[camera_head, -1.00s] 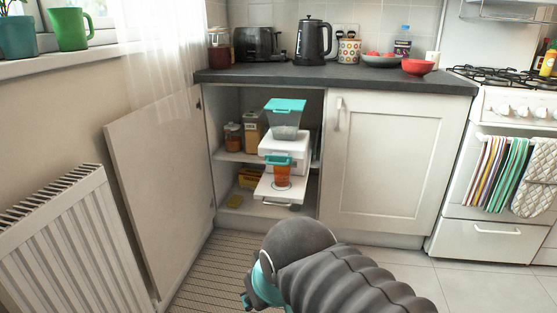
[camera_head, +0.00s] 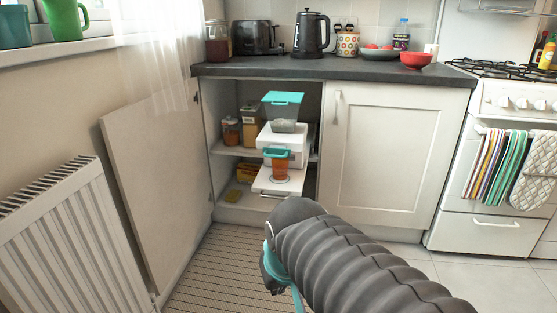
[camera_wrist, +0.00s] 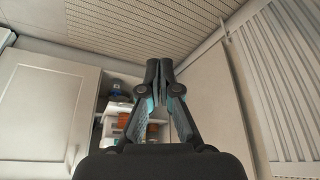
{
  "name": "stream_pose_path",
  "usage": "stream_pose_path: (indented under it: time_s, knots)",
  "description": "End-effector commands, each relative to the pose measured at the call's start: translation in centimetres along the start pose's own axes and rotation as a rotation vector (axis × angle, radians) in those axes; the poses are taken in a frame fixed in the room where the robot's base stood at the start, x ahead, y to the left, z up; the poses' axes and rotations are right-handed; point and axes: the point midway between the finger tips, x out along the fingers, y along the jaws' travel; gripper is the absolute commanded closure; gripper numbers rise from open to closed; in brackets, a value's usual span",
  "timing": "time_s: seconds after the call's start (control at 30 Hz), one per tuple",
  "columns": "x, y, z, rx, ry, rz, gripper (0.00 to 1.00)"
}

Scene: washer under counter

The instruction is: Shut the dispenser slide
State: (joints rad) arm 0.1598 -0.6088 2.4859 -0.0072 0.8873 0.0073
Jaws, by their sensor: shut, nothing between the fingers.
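The dispenser (camera_head: 293,140) stands inside the open cupboard in the head view. It has a white body and a clear hopper with a teal lid. A teal piece (camera_head: 276,153) juts from its front, just above an orange cup (camera_head: 280,172); I cannot tell how far the slide is out. The cup stands on a white pull-out board (camera_head: 296,184). My gripper (camera_wrist: 159,70) is shut and empty in the wrist view, apart from the dispenser. In the wrist view my fingers partly cover the dispenser.
The open cupboard door (camera_head: 155,185) stands on the left, beside a radiator (camera_head: 55,235). A closed door (camera_head: 378,160) is on the right. Jars and a carton (camera_head: 249,128) stand on the shelf left of the dispenser. The striped rug (camera_head: 225,265) lies in front.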

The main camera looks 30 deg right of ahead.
Motion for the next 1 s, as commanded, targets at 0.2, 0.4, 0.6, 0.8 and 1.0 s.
stream_pose_path:
  time_s: [0.2, 0.4, 0.6, 0.8, 1.0]
  knots:
    - [5.6, 9.4, -3.4, 0.073, -0.038, 0.191, 1.0]
    - [9.0, 20.4, -9.6, -0.07, 0.098, 0.389, 1.0]
    - [11.2, 27.9, -16.8, -0.374, 0.287, 0.533, 1.0]
    - [11.9, 29.3, -23.3, -0.743, 0.505, 0.573, 1.0]
    - [9.7, 23.8, -28.8, -1.151, 0.774, 0.546, 1.0]
